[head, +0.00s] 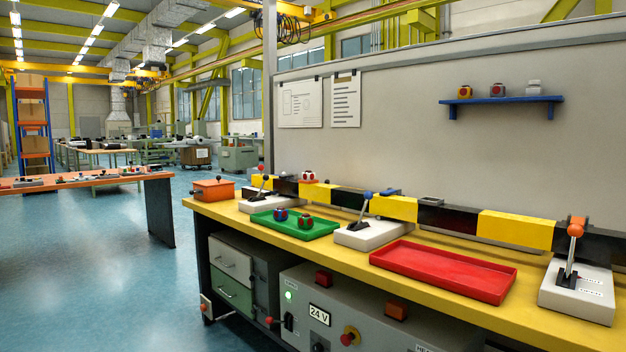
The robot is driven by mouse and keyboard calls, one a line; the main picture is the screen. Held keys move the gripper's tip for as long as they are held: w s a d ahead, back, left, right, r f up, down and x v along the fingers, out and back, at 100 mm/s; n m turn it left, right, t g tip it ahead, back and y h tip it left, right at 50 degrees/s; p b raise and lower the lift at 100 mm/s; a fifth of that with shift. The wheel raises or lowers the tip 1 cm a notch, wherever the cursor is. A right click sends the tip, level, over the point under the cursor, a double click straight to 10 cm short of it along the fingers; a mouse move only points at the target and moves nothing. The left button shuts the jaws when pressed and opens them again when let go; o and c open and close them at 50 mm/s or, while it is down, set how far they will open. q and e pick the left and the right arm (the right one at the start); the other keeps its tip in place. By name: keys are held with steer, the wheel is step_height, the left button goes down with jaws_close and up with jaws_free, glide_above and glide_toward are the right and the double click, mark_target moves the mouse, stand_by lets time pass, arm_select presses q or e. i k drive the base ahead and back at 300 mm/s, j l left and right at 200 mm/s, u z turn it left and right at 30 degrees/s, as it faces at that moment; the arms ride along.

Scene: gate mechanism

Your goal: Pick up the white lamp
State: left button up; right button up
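No object is plainly marked as the white lamp; two small things look white. A white block with red round spots (308,176) sits at the back of the yellow workbench (345,260), on or just behind the striped gate bar, left of centre. A plain whitish-grey block (533,87) stands at the right end of the blue wall shelf (503,100). A blue block with red spots (280,215) and a green one with red spots (305,221) sit in the green tray (323,230). Neither of my grippers shows in the head view.
An empty red tray (440,270) lies right of centre. White lever boxes stand at left, middle (368,236) and right (578,292). The black-and-yellow bar (515,229) runs along the back. An orange box (213,189) is at the left end.

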mark_target(308, 177)
steer(key=j+z, duration=0.15)
steer(key=z, duration=0.2)
steer(key=i+j+z, duration=0.1)
steer(key=z, duration=0.3)
steer(key=j+z, duration=0.65)
steer(key=j, duration=0.2)
steer(key=k+j+z, duration=0.1)
steer(key=j+z, duration=0.15)
steer(key=j, duration=0.2)
steer(key=j+z, duration=0.1)
steer(key=j, duration=0.3)
steer(key=k+j+z, duration=0.1)
steer(key=j, duration=0.25)
steer(key=k+j, duration=0.15)
steer(key=j, duration=0.25)
steer(key=z, duration=0.05)
